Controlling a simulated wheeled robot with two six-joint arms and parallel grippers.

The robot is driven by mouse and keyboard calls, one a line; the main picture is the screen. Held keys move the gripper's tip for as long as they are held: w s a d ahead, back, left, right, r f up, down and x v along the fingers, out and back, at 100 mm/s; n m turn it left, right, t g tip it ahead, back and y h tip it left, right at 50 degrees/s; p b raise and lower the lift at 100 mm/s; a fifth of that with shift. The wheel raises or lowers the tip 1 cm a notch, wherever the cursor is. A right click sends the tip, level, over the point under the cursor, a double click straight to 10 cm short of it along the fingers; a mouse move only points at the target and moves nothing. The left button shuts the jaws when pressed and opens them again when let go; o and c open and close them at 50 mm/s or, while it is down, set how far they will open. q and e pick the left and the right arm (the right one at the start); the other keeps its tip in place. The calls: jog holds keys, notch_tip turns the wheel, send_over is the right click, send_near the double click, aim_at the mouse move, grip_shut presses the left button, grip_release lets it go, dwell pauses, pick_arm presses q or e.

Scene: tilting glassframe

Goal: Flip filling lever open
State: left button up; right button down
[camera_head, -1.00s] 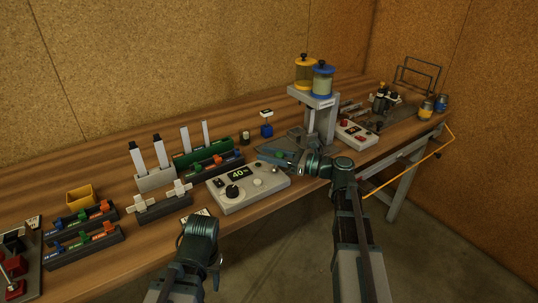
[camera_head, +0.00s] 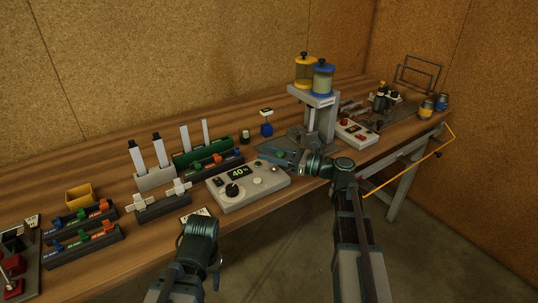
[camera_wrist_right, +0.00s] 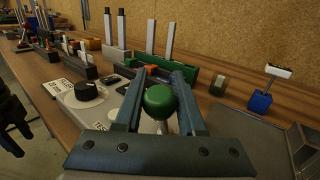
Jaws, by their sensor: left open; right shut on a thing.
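A green ball knob (camera_wrist_right: 158,101), apparently the lever's handle, sits between the two fingers of my right gripper (camera_wrist_right: 158,85) in the right wrist view. My right gripper (camera_head: 274,153) is shut on it at the right back corner of the white control box (camera_head: 245,200) in the head view. The lever's shaft below the knob is mostly hidden. The control box has a display reading 40 and a black dial (camera_head: 232,190). My left gripper (camera_head: 199,245) is open and empty in front of the bench, its fingers hardly visible.
A dispenser stand (camera_head: 320,120) with yellow-lid and blue-lid jars stands behind my right gripper. A small blue block (camera_head: 267,130) with a sign is behind. Racks of colored clips (camera_head: 85,238) and white switches (camera_head: 160,207) lie to the left.

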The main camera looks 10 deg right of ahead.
jog(key=shift+s+d+f+b, duration=0.1)
jog(key=shift+s+f+b, duration=0.1)
jog(key=shift+f+b, duration=0.15)
jog(key=shift+s+r+n+t+y, duration=0.15)
jog(key=shift+r+n+t+y, duration=0.15)
jog(key=shift+y, duration=0.1)
pick_arm(q)
jog(key=shift+f, duration=0.95)
pick_arm(e)
jog(key=c, duration=0.5)
grip_release()
jog(key=shift+d, duration=0.15)
pick_arm(q)
jog(key=shift+f+b, duration=0.7)
jog(key=shift+b, duration=0.2)
pick_arm(e)
jog(key=v, duration=1.3)
jog(key=shift+s+d, duration=0.2)
jog(key=shift+d, duration=0.1)
